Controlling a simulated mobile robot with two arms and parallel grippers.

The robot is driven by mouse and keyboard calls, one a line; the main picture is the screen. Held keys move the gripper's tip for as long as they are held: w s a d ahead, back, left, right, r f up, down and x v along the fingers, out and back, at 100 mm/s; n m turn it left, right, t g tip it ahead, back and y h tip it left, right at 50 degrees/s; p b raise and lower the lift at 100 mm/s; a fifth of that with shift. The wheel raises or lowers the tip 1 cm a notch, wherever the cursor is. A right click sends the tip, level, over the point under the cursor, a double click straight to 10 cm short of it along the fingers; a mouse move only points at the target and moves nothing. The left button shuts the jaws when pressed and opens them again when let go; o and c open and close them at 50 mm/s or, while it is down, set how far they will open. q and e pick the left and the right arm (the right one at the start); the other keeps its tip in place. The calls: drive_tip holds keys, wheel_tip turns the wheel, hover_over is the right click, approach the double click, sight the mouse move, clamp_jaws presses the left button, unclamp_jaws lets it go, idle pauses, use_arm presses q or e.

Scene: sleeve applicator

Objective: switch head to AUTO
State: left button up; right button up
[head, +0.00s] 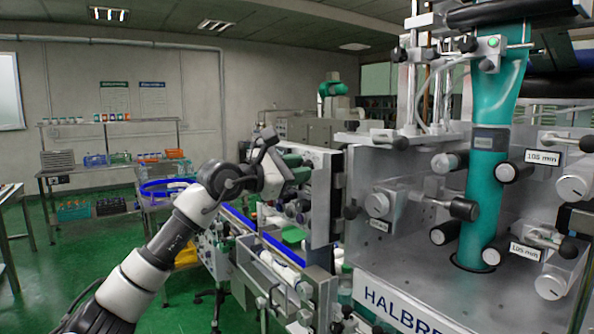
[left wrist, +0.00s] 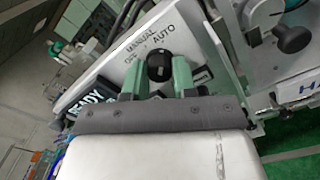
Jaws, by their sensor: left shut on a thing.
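The black selector knob (left wrist: 159,64) sits on a white control panel (left wrist: 118,72) printed with MANUAL, AUTO and a smaller word partly hidden. My left gripper (left wrist: 158,77) has its two green fingers on either side of the knob and is shut on it. Which label the knob points to is not clear. In the head view my left gripper (head: 296,170) is against the face of the panel (head: 322,198), hiding the knob. A dark READY display (left wrist: 92,101) is beside the left finger. My right gripper is not in view.
The sleeve machine (head: 400,245), with its teal sleeve (head: 482,205), fills the right side. A conveyor (head: 262,245) with white bottles runs below the panel. Shelves with boxes (head: 95,160) stand at the back left. Green floor there is open.

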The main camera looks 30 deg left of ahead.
use_arm(q)
drive_tip(key=o, duration=0.9)
drive_tip(key=shift+o, duration=0.2)
drive_tip(key=shift+s, duration=0.1)
drive_tip(key=b+v, duration=0.5)
drive_tip(key=v, duration=0.5)
drive_tip(key=shift+s+a, duration=0.15)
drive_tip(key=shift+s, duration=0.15)
